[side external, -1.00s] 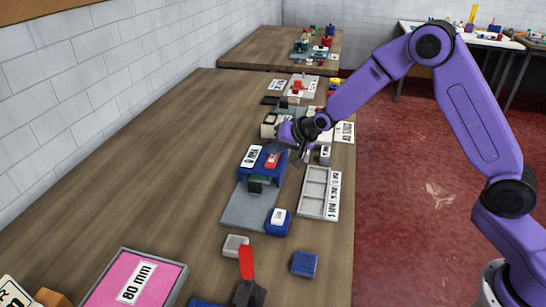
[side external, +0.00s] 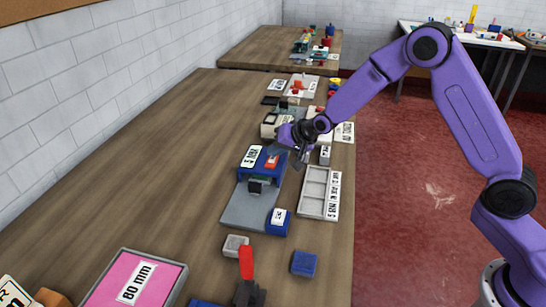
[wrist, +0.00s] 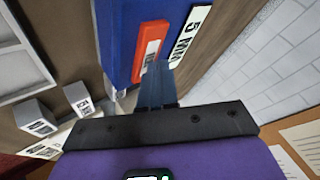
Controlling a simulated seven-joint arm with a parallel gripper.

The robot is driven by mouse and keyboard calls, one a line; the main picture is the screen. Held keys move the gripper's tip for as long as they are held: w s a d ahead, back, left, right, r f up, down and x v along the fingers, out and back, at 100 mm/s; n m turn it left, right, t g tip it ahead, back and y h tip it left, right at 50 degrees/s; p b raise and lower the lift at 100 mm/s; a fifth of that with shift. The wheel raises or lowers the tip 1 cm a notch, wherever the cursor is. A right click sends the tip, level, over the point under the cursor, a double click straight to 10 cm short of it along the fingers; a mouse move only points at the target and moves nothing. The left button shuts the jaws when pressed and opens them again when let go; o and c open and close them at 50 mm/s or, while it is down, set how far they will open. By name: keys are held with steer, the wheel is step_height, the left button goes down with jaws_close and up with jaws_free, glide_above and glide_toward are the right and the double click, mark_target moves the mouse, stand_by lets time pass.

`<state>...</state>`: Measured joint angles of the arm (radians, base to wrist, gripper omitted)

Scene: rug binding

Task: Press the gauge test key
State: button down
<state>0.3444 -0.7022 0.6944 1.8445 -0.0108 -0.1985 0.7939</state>
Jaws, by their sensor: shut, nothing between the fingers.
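A blue stand (side external: 277,177) on the bench carries a red bar-shaped key (side external: 272,160) and a white label starting with 5 (side external: 251,156). No wording on the red key tells me it is the gauge test key. In the wrist view the red key (wrist: 149,48) lies on the blue top (wrist: 119,40) beside the label (wrist: 189,34). My gripper (side external: 298,164) is shut and empty, just right of the blue stand. In the wrist view its fingertips (wrist: 159,70) appear near the lower end of the red key. I cannot tell whether they touch it.
A grey tray with compartments (side external: 333,194) lies right of the stand. Small grey labelled blocks (side external: 325,155) stand behind the tray. A blue block with a white top (side external: 278,217) sits at the front of the grey base (side external: 240,210). The bench left of the stand is clear.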

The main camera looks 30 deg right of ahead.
mark_target(276, 159)
stand_by(0.5)
steer(key=shift+r, duration=0.7)
steer(key=shift+r, duration=2.55)
steer(key=s+a+r+n+g, duration=0.15)
steer(key=s+n, duration=0.25)
steer(key=s, duration=0.7)
steer(key=s+a+r+n+g, duration=0.1)
steer(key=s+n+g, duration=0.25)
steer(key=s, duration=0.75)
steer(key=s+d+n+g+h, duration=0.1)
steer(key=s+d+n, duration=0.4)
steer(key=s, duration=0.6)
steer(key=s+d+n+g+h, duration=0.1)
steer(key=s+d+n, duration=0.4)
steer(key=s, duration=0.7)
steer(key=shift+s+d+g+h, duration=0.15)
steer(key=shift+d+g+h, duration=0.3)
steer(key=shift+g, duration=0.25)
